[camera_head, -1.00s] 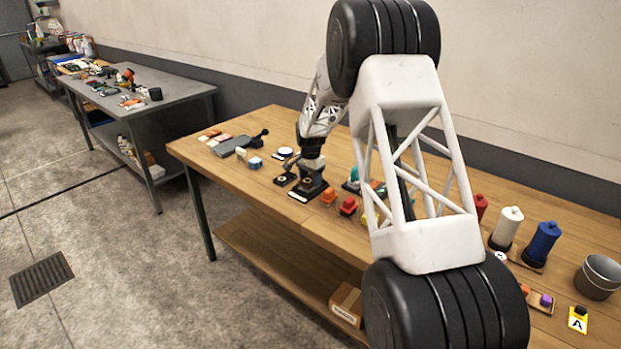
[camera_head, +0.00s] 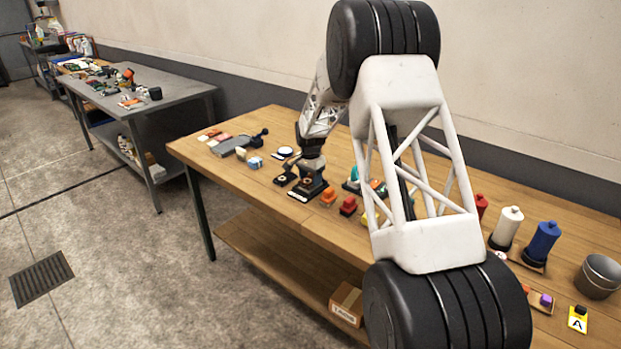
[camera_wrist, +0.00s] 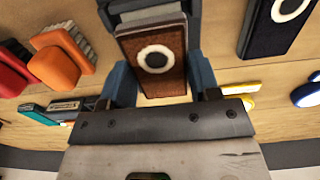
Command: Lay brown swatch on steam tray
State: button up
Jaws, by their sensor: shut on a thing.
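In the wrist view a brown swatch (camera_wrist: 170,79), a flat brown panel with a dark edge and a white ring around a dark centre, sits between the blue-grey fingers of my gripper (camera_wrist: 160,85). The fingers are shut on its sides. In the head view my gripper (camera_head: 311,165) is low over the wooden table, above dark ringed blocks; the brown swatch is hard to make out there. I cannot tell whether it touches what is below. A flat grey piece with a dark handle (camera_head: 236,145) lies further left; I cannot tell whether it is the steam tray.
A dark swatch with a white ring (camera_wrist: 278,30) lies to the right in the wrist view. Orange (camera_wrist: 58,65) and red blocks stand close on the left. Bottles (camera_head: 541,242) and a grey bucket (camera_head: 598,276) stand at the table's right. Bare wood lies along the front edge.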

jog(key=shift+f, duration=0.3)
dwell(0.4)
jog(key=o, duration=1.3)
jog(key=shift+c, duration=0.2)
jog(key=shift+r, duration=0.1)
jog(key=shift+r, duration=3.4)
